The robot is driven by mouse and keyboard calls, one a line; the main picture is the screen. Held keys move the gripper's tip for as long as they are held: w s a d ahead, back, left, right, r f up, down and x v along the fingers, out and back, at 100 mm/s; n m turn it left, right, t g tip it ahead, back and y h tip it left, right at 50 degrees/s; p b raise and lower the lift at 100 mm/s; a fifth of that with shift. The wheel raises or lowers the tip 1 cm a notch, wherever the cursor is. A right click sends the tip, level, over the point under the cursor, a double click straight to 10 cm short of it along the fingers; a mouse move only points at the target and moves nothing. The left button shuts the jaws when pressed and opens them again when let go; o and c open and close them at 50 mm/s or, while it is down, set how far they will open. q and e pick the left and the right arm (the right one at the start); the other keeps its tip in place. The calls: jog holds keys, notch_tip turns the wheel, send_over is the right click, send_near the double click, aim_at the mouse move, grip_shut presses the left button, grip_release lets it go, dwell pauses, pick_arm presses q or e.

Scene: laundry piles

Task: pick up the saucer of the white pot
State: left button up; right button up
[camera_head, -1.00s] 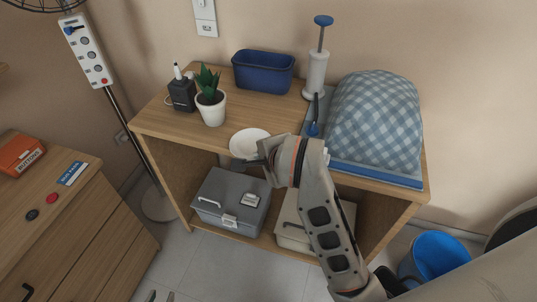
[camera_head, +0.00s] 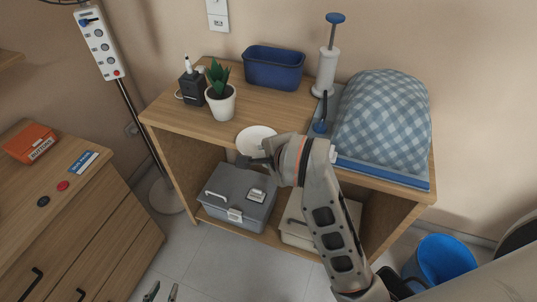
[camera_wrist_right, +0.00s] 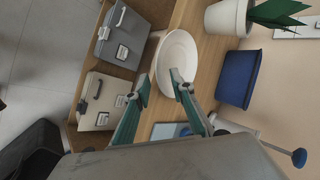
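The white saucer (camera_head: 257,136) lies at the front edge of the wooden shelf top, apart from the white pot (camera_head: 221,108) with a green plant, and seems to overhang the edge slightly. In the right wrist view the saucer (camera_wrist_right: 178,48) shows beyond the fingers, and the pot (camera_wrist_right: 226,17) stands behind it. My right gripper (camera_wrist_right: 162,78) is open at the saucer's near rim, one finger outside the rim and one over the dish; contact cannot be told. In the head view my right arm partly hides the fingers. My left gripper (camera_head: 161,292) is open and empty at the bottom edge.
A blue bin (camera_head: 274,68), a black charger box (camera_head: 192,88), a white pump (camera_head: 327,72) and a checkered cloth bundle (camera_head: 385,120) stand on the shelf top. A grey toolbox (camera_head: 238,194) and a beige box (camera_head: 300,218) sit below. A wooden drawer unit (camera_head: 75,235) stands left.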

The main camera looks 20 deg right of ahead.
jog(key=v, duration=0.7)
jog(key=shift+s, duration=0.2)
jog(key=shift+r, duration=0.15)
